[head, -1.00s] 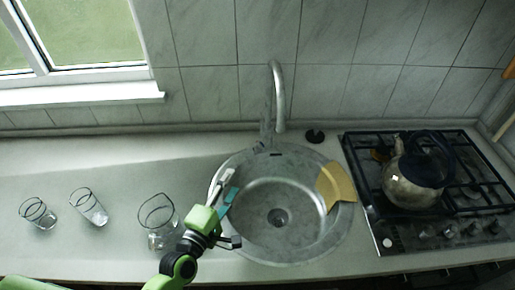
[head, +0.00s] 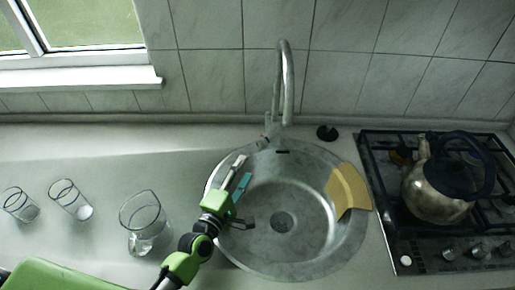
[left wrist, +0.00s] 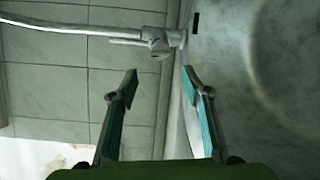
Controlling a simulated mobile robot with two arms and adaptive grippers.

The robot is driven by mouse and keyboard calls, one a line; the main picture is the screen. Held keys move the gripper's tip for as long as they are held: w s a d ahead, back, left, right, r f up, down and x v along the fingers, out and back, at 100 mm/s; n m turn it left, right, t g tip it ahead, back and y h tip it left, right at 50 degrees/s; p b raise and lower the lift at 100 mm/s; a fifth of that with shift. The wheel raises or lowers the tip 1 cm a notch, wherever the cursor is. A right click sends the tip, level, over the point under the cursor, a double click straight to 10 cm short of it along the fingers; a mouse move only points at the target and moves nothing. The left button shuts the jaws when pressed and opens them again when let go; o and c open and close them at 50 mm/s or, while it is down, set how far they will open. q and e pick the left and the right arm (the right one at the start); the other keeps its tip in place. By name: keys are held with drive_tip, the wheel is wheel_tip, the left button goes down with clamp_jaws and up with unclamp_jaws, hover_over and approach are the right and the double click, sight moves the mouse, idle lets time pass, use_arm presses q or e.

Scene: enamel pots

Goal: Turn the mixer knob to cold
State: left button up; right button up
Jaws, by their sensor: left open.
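The metal mixer tap (head: 288,85) stands upright behind the round sink (head: 345,235), with its tall curved spout. Its small knob (head: 264,143) sits low at the tap's base; its turned position is too small to tell. In the left wrist view the tap's body (left wrist: 160,42) is at the top centre, with a thin lever-like part (left wrist: 124,41) pointing left. My left gripper (head: 243,171) is open and empty over the sink's left rim, a short way in front of the tap. In the left wrist view its fingertips (left wrist: 160,72) are spread below the tap body, apart from it. My right gripper is not in view.
Several clear glasses, the nearest a tall one (head: 143,215), stand on the counter left of the sink. A yellow-tan piece (head: 348,190) lies over the sink's right rim. A dark round plug (head: 327,132) lies behind. A kettle (head: 432,195) stands on the gas hob (head: 385,240) at right.

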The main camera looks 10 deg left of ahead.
sight(259, 147)
use_arm(q)
drive_tip(key=w, duration=0.3)
drive_tip(key=w+d, duration=0.1)
drive_tip(key=w, duration=0.3)
drive_tip(key=w+d+p, duration=0.1)
drive_tip(key=w, duration=0.2)
drive_tip(key=shift+w+f, duration=0.2)
drive_tip(key=shift+f, duration=0.1)
drive_tip(key=c, duration=1.1)
